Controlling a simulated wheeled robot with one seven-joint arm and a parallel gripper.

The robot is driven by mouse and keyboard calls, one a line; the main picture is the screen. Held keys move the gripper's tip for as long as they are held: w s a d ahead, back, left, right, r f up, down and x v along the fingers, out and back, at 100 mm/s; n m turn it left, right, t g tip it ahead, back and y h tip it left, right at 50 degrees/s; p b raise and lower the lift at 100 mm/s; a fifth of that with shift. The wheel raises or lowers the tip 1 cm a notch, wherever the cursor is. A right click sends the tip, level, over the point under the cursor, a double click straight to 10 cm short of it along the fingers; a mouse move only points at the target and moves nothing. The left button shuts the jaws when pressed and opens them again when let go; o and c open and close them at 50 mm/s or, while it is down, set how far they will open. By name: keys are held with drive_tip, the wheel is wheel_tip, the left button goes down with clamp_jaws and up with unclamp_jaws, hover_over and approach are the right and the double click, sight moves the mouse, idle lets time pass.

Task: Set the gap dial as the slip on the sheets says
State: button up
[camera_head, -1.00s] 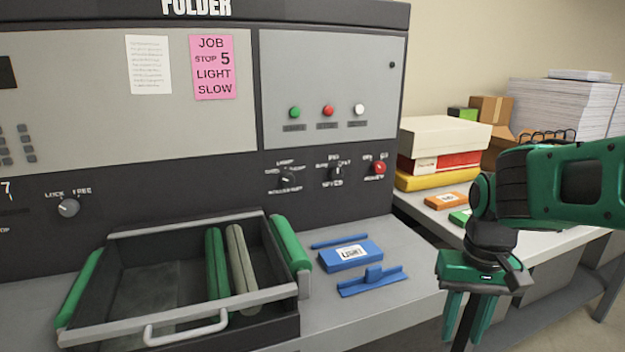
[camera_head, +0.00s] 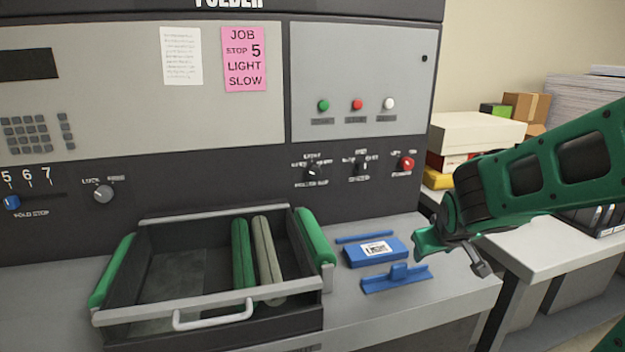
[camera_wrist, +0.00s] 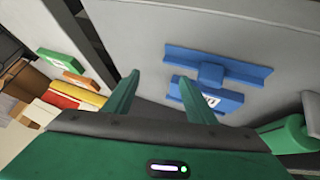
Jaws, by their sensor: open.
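The gap dial appears to be the black knob (camera_head: 312,173) on the machine's dark lower panel in the head view. "LIGHT" is printed above it; the blurred label below seems to read "roller gap", and its pointer setting is too small to tell. A pink slip (camera_head: 244,58) on the panel above reads "JOB STOP 5 LIGHT SLOW". It is on the machine, and I see no slip on any sheets. My gripper (camera_head: 430,242) is to the right of and below the dial, apart from it. In the wrist view its fingers (camera_wrist: 158,84) are open and empty.
A similar knob (camera_head: 360,168) and a red knob (camera_head: 406,163) sit right of the dial. A blue stop slider (camera_head: 12,202) and a lock knob (camera_head: 103,193) are left. A roller tray (camera_head: 205,305) juts out below. Blue parts (camera_head: 395,278) lie on the ledge near my gripper.

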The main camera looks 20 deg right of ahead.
drive_tip(key=w+a+r+n+t, duration=0.2)
drive_tip(key=w+a+n+t, duration=0.1)
drive_tip(key=w, duration=0.5)
drive_tip(key=n+t+y, duration=0.5)
drive_tip(key=n+t, duration=0.3)
approach(315, 175)
drive_tip(key=w, duration=0.9)
drive_tip(key=shift+a+r, duration=0.1)
drive_tip(key=shift+a, duration=0.1)
drive_tip(key=c, duration=1)
drive_tip(key=shift+a, duration=0.15)
drive_tip(key=shift+c, duration=0.2)
